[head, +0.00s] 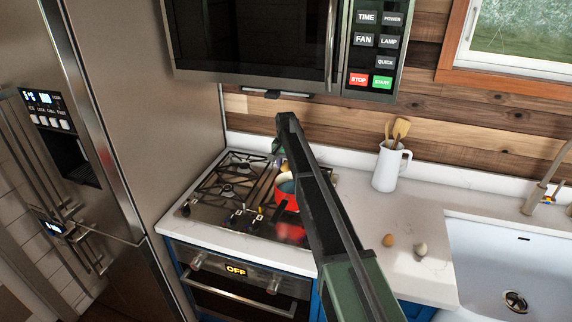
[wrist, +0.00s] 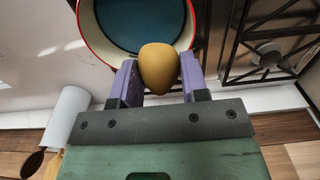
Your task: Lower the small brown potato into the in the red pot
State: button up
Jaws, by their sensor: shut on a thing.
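My gripper (wrist: 157,82) is shut on the small brown potato (wrist: 159,68), which sits between its two purple fingers in the wrist view. The red pot (head: 287,198) stands on the stovetop in the head view, partly hidden by my arm. The pot's red rim and blue inside (wrist: 132,22) show just beyond the potato in the wrist view. The potato overlaps the near rim there; its exact height over the pot is hard to tell. In the head view my gripper (head: 279,152) is small, above and behind the pot, and mostly hidden by my arm.
The stovetop (head: 200,210) has black grates around the pot. A microwave (head: 250,40) hangs above it. A white pitcher (head: 391,168) with wooden utensils stands to the right. A brown egg-shaped item (head: 388,240) and a pale one (head: 420,249) lie on the counter near the sink (head: 490,265).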

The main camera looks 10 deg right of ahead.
jog(key=b, duration=0.8)
send_near(286, 188)
jog(key=shift+s+a+f, duration=0.2)
jog(key=shift+s+f, duration=0.2)
jog(key=shift+s, duration=0.4)
jog(key=shift+s+a+f, duration=0.15)
jog(key=shift+s+f, duration=0.25)
jog(key=shift+s, duration=0.45)
jog(key=shift+s+a+f, duration=0.2)
jog(key=shift+s+f, duration=0.2)
jog(key=shift+s, duration=0.4)
jog(key=shift+f+b, duration=1.75)
jog(key=shift+b, duration=0.05)
jog(key=o, duration=1)
notch_tip(286, 188, up, 11)
jog(key=p, duration=1.1)
jog(key=shift+r, duration=0.1)
jog(key=s+a+f+n+b, duration=0.1)
jog(key=s+f+n+b, duration=0.1)
jog(key=s, duration=1.2)
jog(key=s+a+f+n+b, duration=0.1)
jog(key=s+f+n+b, duration=0.1)
jog(key=s, duration=1.3)
jog(key=s+a+f+n+b, duration=0.1)
jog(key=s+f+n+b, duration=0.1)
jog(key=s, duration=1.3)
jog(key=shift+f+b, duration=0.75)
jog(key=shift+f, duration=0.1)
